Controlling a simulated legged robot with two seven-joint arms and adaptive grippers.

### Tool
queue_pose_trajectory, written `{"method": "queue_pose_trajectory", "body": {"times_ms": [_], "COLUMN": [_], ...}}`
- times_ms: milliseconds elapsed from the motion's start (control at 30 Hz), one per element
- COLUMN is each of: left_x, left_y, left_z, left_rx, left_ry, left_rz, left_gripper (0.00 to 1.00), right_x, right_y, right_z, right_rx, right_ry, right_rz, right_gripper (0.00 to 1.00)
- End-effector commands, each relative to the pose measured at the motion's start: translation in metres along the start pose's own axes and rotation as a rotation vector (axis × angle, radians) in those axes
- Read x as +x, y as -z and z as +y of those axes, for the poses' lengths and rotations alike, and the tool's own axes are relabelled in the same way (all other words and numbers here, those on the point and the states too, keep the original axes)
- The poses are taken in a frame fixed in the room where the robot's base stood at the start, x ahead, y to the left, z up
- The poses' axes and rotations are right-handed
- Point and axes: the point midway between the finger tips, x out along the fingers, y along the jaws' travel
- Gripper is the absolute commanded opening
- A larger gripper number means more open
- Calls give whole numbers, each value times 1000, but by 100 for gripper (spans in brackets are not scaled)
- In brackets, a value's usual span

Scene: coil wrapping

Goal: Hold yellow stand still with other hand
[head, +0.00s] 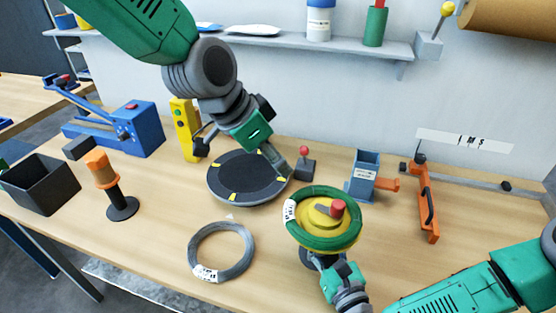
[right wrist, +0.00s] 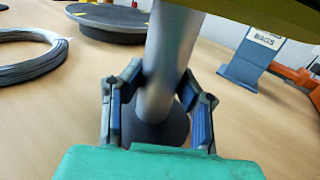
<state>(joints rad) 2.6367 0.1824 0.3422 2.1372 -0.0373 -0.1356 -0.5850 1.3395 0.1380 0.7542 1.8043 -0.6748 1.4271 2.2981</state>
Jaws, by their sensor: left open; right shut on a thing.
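The yellow stand (head: 316,218) is upright at the front right of the table in the head view, with a green coil (head: 353,236) around its top and a red knob on it. In the right wrist view, its grey post (right wrist: 172,50) rises from a dark round base (right wrist: 157,132). My right gripper (right wrist: 160,88) is shut on the post, one finger on each side. In the head view that gripper is mostly hidden under the stand's top. My left gripper (head: 238,155) is open and empty over the black turntable (head: 228,186), its fingers spread apart.
A grey coil (head: 217,275) lies flat left of the stand. An orange-topped post (head: 100,170), a dark bin (head: 40,183) and a blue machine (head: 135,130) are at left. A blue-grey holder (head: 364,172) and an orange tool (head: 427,205) are at right.

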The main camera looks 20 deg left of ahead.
Motion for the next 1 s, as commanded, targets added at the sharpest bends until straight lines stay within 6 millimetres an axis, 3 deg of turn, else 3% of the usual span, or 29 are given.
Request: {"method": "queue_pose_trajectory", "body": {"times_ms": [167,200,267,667,767,1000], "left_x": [0,0,0,0,0,0], "left_y": [0,0,0,0,0,0], "left_z": [0,0,0,0,0,0], "left_rx": [0,0,0,0,0,1], "left_ry": [0,0,0,0,0,0], "left_rz": [0,0,0,0,0,0], "left_gripper": [45,45,45,45,45,45], "right_x": [0,0,0,-5,-18,-69], "right_y": [0,0,0,0,1,2], "right_z": [0,0,0,0,0,0], "right_rx": [-1,-1,-1,0,0,2], "right_ry": [1,1,1,-1,0,1], "right_rz": [1,1,1,2,2,6], "right_gripper": [0,30,51,51,51,51]}}
